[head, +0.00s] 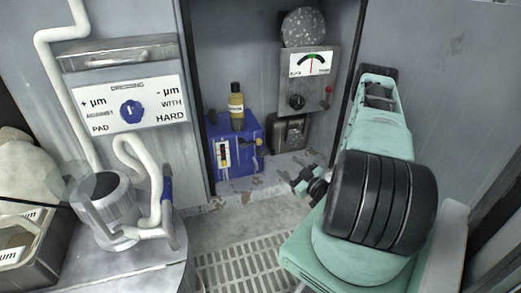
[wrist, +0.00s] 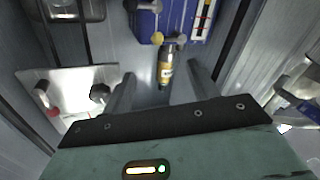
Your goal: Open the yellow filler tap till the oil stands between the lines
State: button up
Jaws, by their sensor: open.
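The blue oil box (head: 238,168) stands on the cabinet floor. Its upright sight gauge (head: 222,154) is on the left of its front; the level against the lines is too small to read. A yellow tap (head: 258,142) is at the box's right side. In the wrist view the box (wrist: 150,22) and gauge (wrist: 202,18) are at the top, with a yellow knob (wrist: 157,38) near the box. My gripper (head: 310,185) is open and empty, in front and to the right of the box. Its fingers (wrist: 162,78) are apart in the wrist view.
An amber bottle (head: 236,104) stands on the box; in the wrist view the bottle (wrist: 166,70) appears between my fingers, beyond them. A dial panel (head: 310,75) hangs at right above a dark canister (head: 289,133). Cabinet walls close both sides. A grating (head: 240,270) lies in front.

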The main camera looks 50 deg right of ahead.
aim_at(259, 144)
jog(key=b+x, duration=0.5)
jog(key=x, duration=1.1)
jog(key=shift+w, duration=0.2)
jog(key=shift+r, duration=0.1)
grip_shut()
